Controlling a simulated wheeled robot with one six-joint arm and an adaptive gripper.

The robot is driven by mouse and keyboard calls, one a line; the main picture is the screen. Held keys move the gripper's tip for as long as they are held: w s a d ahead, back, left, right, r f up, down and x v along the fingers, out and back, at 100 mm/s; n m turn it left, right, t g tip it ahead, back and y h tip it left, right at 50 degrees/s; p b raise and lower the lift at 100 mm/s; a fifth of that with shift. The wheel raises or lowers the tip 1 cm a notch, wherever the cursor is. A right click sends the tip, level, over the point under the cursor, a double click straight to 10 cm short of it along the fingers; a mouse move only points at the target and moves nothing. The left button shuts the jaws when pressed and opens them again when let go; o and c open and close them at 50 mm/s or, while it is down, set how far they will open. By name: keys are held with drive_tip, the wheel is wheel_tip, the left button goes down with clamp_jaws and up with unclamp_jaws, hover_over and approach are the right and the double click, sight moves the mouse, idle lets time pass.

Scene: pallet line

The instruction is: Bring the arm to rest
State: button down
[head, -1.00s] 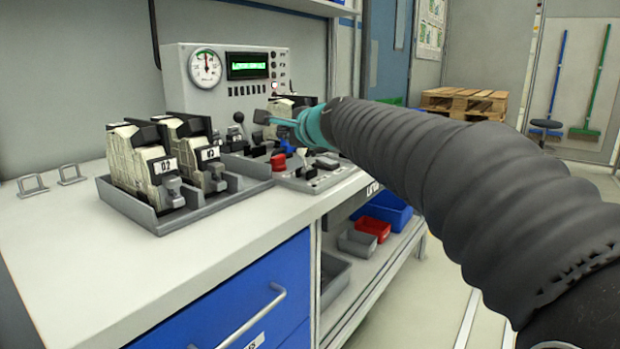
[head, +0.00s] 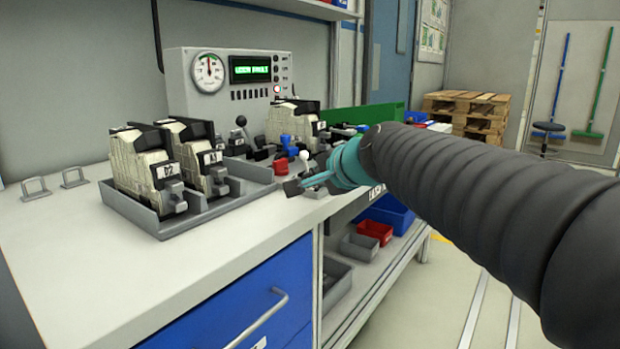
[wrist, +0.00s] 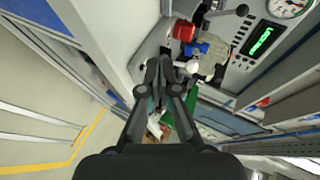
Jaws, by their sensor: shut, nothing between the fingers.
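My gripper (head: 292,187) is shut and empty, with its dark fingertips together. In the head view it is in front of the lever panel at the bench's front edge, on the end of my black sleeved arm with a teal wrist. In the wrist view my gripper (wrist: 160,62) points toward the red and blue controls, and its fingers hide part of what lies behind. Whether it touches anything on the panel I cannot tell.
A grey tray (head: 160,230) with cream-and-black units stands on the white bench (head: 60,265). Behind is a grey box with a gauge and a green display (head: 250,68). Red (head: 375,231) and blue bins sit on a lower shelf. Pallets (head: 470,105) stand at the back right; the floor between is clear.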

drive_tip(key=s+d+f+n+g+h, duration=0.2)
drive_tip(key=s+d+f+n, duration=0.3)
drive_tip(key=s+f, duration=0.6)
drive_tip(key=s+d+f+n+g+h, duration=0.3)
drive_tip(key=s+d+f, duration=0.5)
drive_tip(key=s, duration=0.9)
wheel_tip(320, 180, down, 4)
drive_tip(key=shift+r+n+g+h, duration=0.15)
drive_tip(key=shift+n+g+h, duration=0.25)
drive_tip(key=shift+n, duration=0.8)
